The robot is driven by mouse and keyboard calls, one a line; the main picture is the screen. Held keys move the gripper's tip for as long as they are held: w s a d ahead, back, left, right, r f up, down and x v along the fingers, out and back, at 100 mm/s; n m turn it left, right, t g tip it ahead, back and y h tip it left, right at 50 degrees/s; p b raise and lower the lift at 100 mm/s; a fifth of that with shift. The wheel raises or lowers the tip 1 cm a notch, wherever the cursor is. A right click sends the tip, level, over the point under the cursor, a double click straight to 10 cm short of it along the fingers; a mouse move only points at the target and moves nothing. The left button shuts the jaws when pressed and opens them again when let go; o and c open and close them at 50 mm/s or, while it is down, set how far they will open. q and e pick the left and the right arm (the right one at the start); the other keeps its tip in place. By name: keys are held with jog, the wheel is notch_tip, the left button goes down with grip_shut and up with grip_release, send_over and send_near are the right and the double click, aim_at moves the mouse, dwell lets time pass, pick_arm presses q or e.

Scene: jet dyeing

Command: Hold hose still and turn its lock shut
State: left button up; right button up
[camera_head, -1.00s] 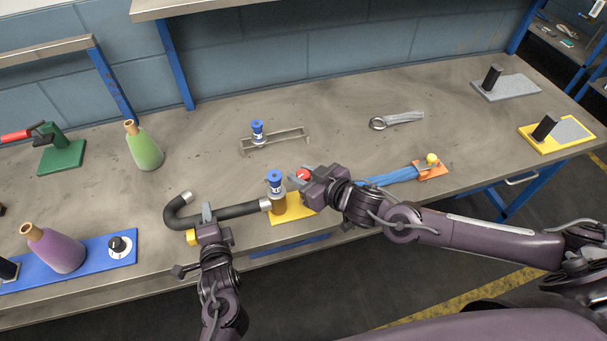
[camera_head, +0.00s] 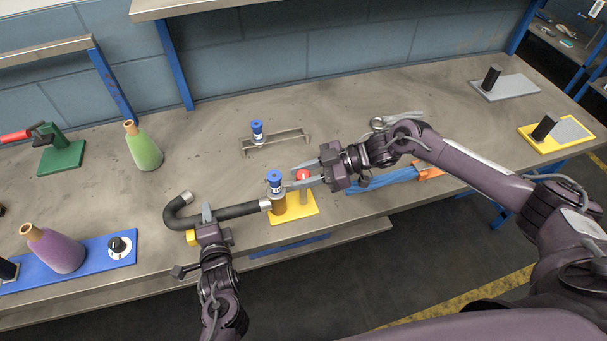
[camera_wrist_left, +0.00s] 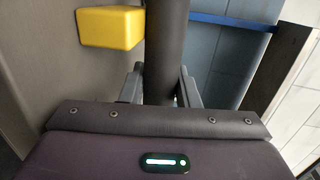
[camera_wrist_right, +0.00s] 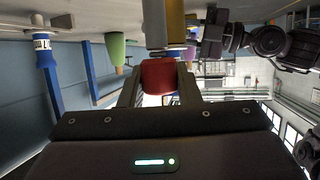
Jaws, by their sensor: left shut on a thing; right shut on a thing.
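The black curved hose (camera_head: 238,211) lies along the bench's front edge, its right silver end against a brass fitting with a blue cap (camera_head: 275,176). My left gripper (camera_head: 207,212) is shut on the hose's straight part; the left wrist view shows the hose (camera_wrist_left: 166,50) between the fingers. The red lock knob (camera_head: 303,175) stands on a post on a yellow plate (camera_head: 305,206), just right of the fitting. My right gripper (camera_head: 300,177) reaches it from the right and is shut on it. The right wrist view shows the red knob (camera_wrist_right: 158,75) between the fingertips.
A yellow block (camera_head: 192,238) sits beside the left gripper. A metal rack with a blue-capped fitting (camera_head: 258,131) stands behind. A wrench (camera_head: 378,124) and blue strips (camera_head: 385,179) lie near the right arm. Bottles (camera_head: 143,148) stand at left. The middle back of the bench is clear.

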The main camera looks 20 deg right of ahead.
jog(key=shift+s+f+n+g, duration=0.1)
jog(key=shift+f+n+g, duration=0.05)
jog(key=shift+n+g, duration=1.1)
jog(key=shift+g, duration=0.25)
jog(key=o, duration=1)
jog(key=v, duration=1.2)
